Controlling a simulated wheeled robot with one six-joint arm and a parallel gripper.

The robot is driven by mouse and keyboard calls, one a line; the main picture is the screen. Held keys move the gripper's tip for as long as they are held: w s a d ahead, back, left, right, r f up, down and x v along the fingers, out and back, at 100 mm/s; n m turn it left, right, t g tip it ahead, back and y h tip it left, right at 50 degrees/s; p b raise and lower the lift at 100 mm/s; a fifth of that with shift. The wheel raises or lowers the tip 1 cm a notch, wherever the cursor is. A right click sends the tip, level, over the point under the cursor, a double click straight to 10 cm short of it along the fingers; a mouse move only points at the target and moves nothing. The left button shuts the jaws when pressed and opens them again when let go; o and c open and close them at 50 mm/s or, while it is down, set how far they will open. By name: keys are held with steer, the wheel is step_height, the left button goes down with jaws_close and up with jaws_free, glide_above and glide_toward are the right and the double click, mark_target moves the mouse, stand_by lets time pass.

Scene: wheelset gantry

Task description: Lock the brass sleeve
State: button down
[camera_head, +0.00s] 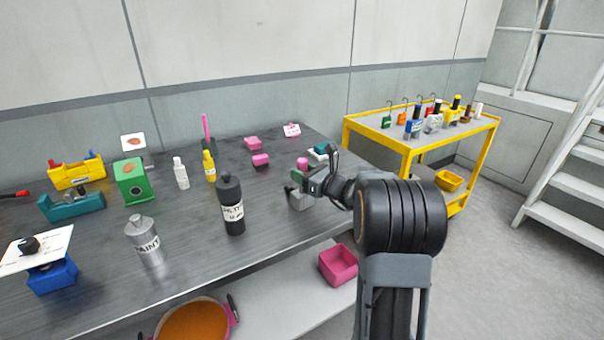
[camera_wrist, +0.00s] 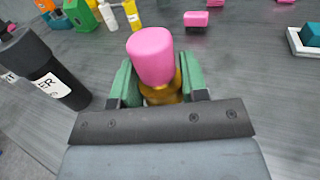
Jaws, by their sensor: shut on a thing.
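In the wrist view, the brass sleeve (camera_wrist: 166,97) sits between the two green fingers of my gripper (camera_wrist: 160,84), mostly hidden behind the fingers and the dark gripper body. A pink rounded knob (camera_wrist: 151,55) stands directly above the brass part. My gripper is shut on the brass sleeve. In the head view, my gripper (camera_head: 303,185) is low over the near right part of the grey bench, and the pink knob (camera_head: 302,163) shows above it. A grey block (camera_head: 300,201) shows under the gripper. The brass is not visible in the head view.
A yellow cart (camera_head: 408,146) stands at the right. A pink bin (camera_head: 338,264) is on the lower shelf.

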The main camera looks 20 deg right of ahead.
step_height(320, 180, down, 2)
steer(key=shift+f+b, duration=0.2)
steer(key=shift+b, duration=0.8)
steer(key=shift+r, duration=0.15)
steer(key=c, duration=0.9)
jaws_free()
steer(key=shift+c, duration=0.2)
steer(key=o, duration=0.3)
steer(key=v, duration=1.4)
steer(key=shift+a+p, duration=0.1)
steer(key=shift+p, duration=0.2)
